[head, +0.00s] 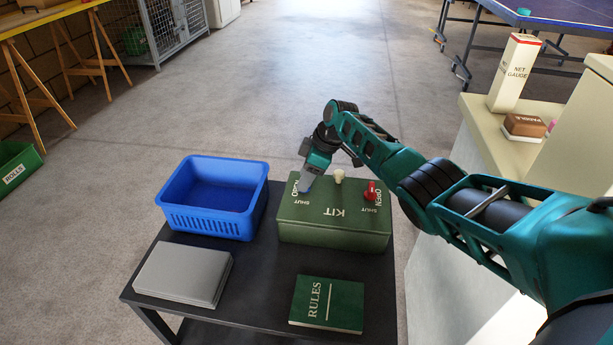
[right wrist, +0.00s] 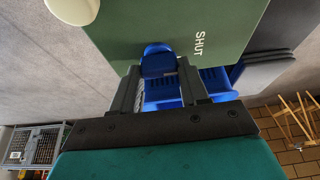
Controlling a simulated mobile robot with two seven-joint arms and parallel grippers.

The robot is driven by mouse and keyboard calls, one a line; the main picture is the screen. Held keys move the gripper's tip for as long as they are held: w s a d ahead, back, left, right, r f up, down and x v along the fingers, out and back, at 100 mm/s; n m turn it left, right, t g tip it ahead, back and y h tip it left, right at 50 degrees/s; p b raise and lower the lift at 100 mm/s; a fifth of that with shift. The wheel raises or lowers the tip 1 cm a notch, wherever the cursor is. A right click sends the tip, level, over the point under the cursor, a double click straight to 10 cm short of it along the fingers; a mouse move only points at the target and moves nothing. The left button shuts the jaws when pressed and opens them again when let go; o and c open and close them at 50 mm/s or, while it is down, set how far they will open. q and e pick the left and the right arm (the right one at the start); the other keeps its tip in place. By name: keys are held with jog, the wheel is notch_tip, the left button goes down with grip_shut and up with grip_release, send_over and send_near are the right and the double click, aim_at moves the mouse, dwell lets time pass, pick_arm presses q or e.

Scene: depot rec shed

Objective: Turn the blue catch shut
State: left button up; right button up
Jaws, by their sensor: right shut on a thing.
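The green kit box (head: 335,228) sits on the dark table, its lid marked KIT, OPEN and SHUT. The blue catch (head: 307,188) is at the lid's left end, mostly covered by my right gripper (head: 306,182). In the right wrist view the blue catch (right wrist: 158,60) stands between the two fingers, with the SHUT lettering beside it. My right gripper is shut on the catch. Which mark the catch points to is hard to tell. A red catch (head: 371,190) is at the lid's right end and a cream knob (head: 339,175) is between them. My left gripper is not in view.
A blue basket (head: 208,222) stands left of the kit box. A grey flat case (head: 182,274) and a green RULES book (head: 327,303) lie nearer on the table (head: 255,290). A pale counter (head: 480,125) with a NET GAUGE box (head: 514,75) is at right.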

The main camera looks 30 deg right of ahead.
jog(key=o, duration=1.1)
jog(key=shift+c, duration=0.2)
pick_arm(q)
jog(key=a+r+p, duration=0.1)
jog(key=p, duration=0.1)
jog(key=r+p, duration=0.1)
jog(key=p, duration=0.2)
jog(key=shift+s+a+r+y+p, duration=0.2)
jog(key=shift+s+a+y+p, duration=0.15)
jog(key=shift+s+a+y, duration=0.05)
pick_arm(e)
jog(key=v, duration=1.3)
jog(key=shift+a, duration=0.15)
